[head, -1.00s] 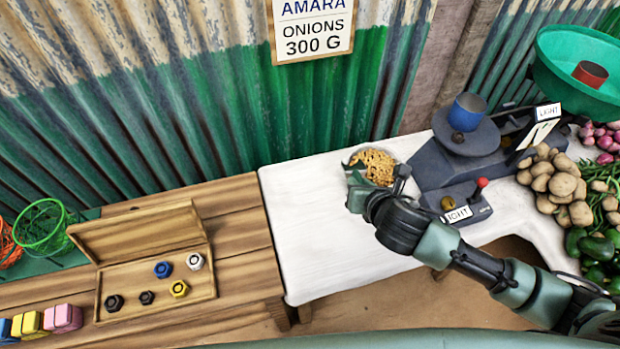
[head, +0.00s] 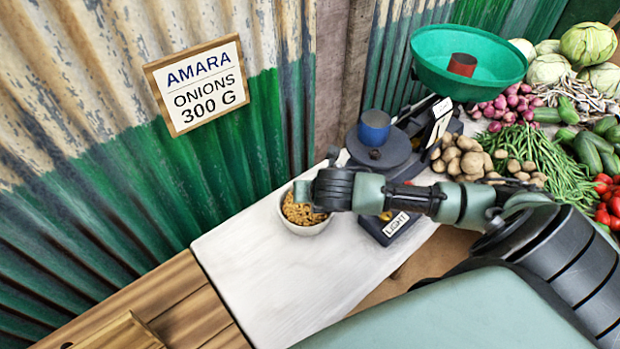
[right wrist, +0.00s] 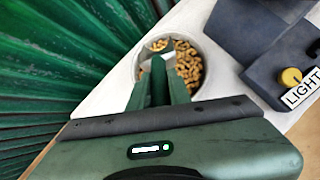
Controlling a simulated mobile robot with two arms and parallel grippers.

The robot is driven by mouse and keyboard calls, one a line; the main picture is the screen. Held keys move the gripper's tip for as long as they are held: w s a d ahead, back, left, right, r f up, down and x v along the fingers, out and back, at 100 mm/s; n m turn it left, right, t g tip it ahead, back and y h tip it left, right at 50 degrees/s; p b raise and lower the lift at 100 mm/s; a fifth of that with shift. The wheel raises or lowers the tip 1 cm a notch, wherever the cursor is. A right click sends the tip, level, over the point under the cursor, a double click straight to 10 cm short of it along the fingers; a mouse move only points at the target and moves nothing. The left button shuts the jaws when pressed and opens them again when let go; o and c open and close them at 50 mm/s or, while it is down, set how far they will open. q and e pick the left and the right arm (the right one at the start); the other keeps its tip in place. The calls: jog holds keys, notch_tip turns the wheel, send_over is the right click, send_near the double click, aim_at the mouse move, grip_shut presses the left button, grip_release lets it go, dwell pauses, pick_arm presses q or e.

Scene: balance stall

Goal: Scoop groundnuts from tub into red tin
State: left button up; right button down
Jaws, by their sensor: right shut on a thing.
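The white tub (head: 302,229) of groundnuts (head: 300,213) stands on the white table top. The tub (right wrist: 206,45) and its groundnuts (right wrist: 188,68) also show in the right wrist view. My right gripper (head: 303,193) is over the tub, pointing down. In the right wrist view its fingers (right wrist: 159,66) are together over the nuts, shut on what looks like a scoop, mostly hidden by the fingers. The red tin (head: 462,65) stands in the green pan (head: 430,72) of the balance, at the back right. My left gripper is not in view.
The grey balance (head: 385,158) stands right of the tub, with a blue tin (head: 374,128) on its plate and a "LIGHT" label. Potatoes (head: 462,160), onions and green beans (head: 545,160) lie to the right. The table front left is clear. A corrugated wall rises behind.

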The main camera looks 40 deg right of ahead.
notch_tip(320, 180, down, 7)
jog(key=b, duration=0.5)
jog(key=shift+r, duration=0.15)
jog(key=shift+r, duration=0.1)
notch_tip(320, 180, up, 11)
jog(key=p, duration=1.3)
